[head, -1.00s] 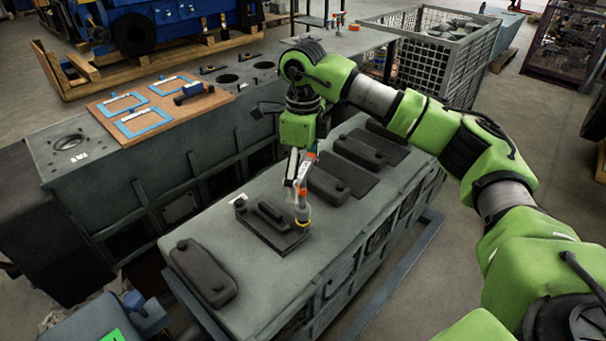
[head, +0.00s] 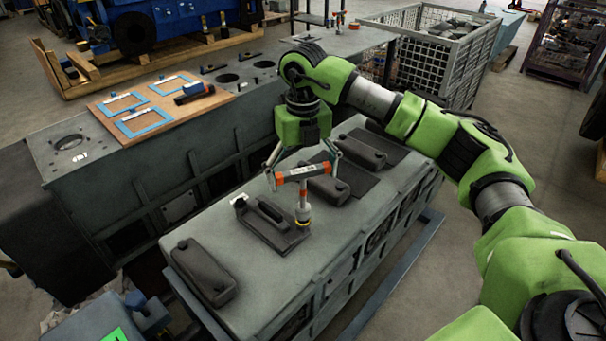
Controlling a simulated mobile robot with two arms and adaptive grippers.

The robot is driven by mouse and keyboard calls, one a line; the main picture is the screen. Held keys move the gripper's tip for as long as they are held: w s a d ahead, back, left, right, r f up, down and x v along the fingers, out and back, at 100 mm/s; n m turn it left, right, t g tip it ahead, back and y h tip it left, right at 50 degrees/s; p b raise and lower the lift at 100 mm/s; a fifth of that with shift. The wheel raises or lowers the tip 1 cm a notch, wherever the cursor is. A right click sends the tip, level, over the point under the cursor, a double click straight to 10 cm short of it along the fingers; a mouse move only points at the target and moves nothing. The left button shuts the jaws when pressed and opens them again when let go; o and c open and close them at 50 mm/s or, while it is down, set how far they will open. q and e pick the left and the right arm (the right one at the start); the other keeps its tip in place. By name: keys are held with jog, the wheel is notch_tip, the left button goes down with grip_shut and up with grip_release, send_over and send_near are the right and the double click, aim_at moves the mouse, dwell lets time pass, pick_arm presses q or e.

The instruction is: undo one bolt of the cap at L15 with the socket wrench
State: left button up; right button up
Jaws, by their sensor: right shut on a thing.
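The socket wrench (head: 305,172) has a grey, black and orange handle lying across the picture, with its socket end pointing down. My right gripper (head: 303,166) is above the engine cover, its fingers at the handle, shut on the wrench. The socket, with a yellow ring, stands upright at the right corner of a dark cap (head: 272,224); any bolt under it is hidden. Another bolt (head: 240,204) shows at the cap's left corner beside a small white tag. I cannot read the tag. My left gripper is not in view.
Other dark caps lie on the same grey cover (head: 200,240), one (head: 203,272) at the near left and several behind the wrench. A brown board (head: 158,108) with blue frames lies on the bench behind. A mesh crate (head: 430,70) stands at the back right.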

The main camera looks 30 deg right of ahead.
jog(key=m, duration=0.6)
jog(key=shift+p, duration=0.35)
jog(key=m+p, duration=0.1)
jog(key=m, duration=0.5)
jog(key=shift+m, duration=0.3)
